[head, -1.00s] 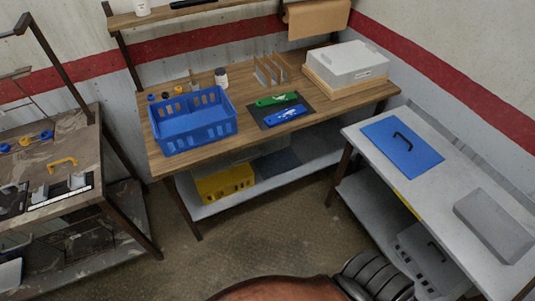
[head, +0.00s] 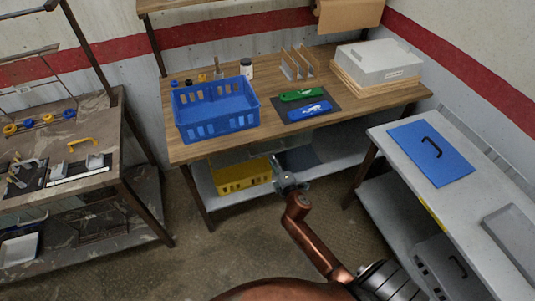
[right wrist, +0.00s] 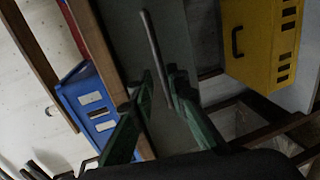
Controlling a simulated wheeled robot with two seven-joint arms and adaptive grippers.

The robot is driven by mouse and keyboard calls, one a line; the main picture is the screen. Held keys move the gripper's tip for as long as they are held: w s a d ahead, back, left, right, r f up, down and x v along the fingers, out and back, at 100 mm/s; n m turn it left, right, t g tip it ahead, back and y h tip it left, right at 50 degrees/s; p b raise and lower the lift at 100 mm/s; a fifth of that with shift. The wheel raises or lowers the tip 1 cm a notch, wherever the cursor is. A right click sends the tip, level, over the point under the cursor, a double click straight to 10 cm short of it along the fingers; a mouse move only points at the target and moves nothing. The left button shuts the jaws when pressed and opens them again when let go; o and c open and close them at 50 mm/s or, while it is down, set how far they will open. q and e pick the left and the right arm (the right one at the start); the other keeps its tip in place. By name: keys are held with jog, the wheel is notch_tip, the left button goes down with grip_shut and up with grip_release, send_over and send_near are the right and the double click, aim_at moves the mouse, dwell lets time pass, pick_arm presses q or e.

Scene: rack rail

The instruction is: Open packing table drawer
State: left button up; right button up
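The packing table (head: 200,149) has a wooden top, with a grey-green drawer (head: 240,154) under its front edge, partly hidden by my arm. In the right wrist view the drawer front (right wrist: 135,35) fills the middle and carries a long thin bar handle (right wrist: 154,48). My right gripper (head: 279,164) is low in front of the drawer. In the right wrist view its two dark green fingers (right wrist: 160,76) are spread apart, with the bar passing between them in the picture. Whether they touch it I cannot tell. My left gripper is not in view.
A blue basket (head: 216,123) stands on the table's front left. A yellow bin (head: 240,177) sits on the shelf below, and shows in the right wrist view (right wrist: 262,45). A grey side table (head: 400,160) stands right, a cluttered table (head: 115,150) left. Floor between is clear.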

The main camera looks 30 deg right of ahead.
jog(key=b+x, duration=0.1)
jog(key=x, duration=0.6)
jog(key=shift+w+f+b, duration=0.1)
jog(key=shift+w+b, duration=0.05)
jog(key=shift+b, duration=0.2)
jog(key=shift+w, duration=0.1)
grip_shut()
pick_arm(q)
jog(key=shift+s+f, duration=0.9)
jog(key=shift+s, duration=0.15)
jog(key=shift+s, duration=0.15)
pick_arm(e)
jog(key=shift+a, duration=0.1)
